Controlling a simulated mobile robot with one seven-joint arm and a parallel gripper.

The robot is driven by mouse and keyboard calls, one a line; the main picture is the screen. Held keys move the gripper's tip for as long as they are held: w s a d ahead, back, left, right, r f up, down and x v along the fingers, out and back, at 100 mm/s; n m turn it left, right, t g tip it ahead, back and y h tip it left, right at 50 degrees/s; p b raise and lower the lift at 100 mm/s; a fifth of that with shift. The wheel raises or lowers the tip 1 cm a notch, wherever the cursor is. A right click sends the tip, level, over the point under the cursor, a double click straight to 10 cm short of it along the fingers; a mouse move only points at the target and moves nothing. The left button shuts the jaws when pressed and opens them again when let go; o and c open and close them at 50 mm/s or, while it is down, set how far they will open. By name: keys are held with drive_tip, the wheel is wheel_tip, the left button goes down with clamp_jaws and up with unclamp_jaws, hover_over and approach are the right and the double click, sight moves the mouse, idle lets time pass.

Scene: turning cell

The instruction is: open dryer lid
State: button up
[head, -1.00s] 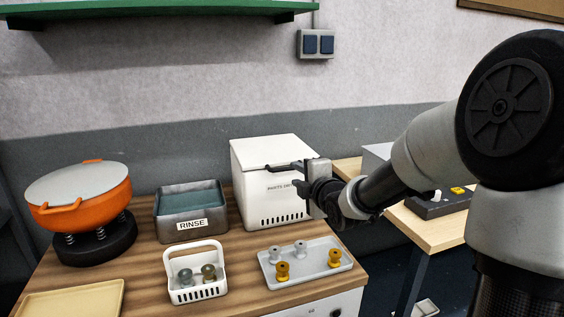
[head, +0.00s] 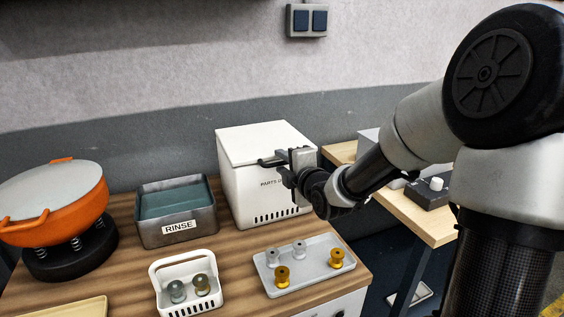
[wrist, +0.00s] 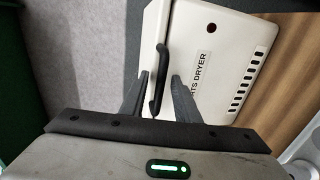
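The white parts dryer (head: 250,190) stands at the back right of the wooden bench. Its flat lid (head: 262,142) is shut. A black bar handle (head: 268,162) sticks out from the lid's front edge. My gripper (head: 284,168) is at the handle, in front of the dryer. In the wrist view, the handle (wrist: 160,80) lies between the two grey fingertips of my gripper (wrist: 160,82), with a gap visible on each side. The fingers are open. The dryer's lettered front (wrist: 225,60) fills the upper right of that view.
A grey tray (head: 306,284) with several spools stands in front of the dryer. The rinse tub (head: 165,236), a white basket (head: 160,268) with two spools and an orange pot (head: 50,215) are to the left. A second table (head: 425,222) stands right.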

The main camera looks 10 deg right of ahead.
drive_tip(key=shift+f, duration=0.1)
clamp_jaws()
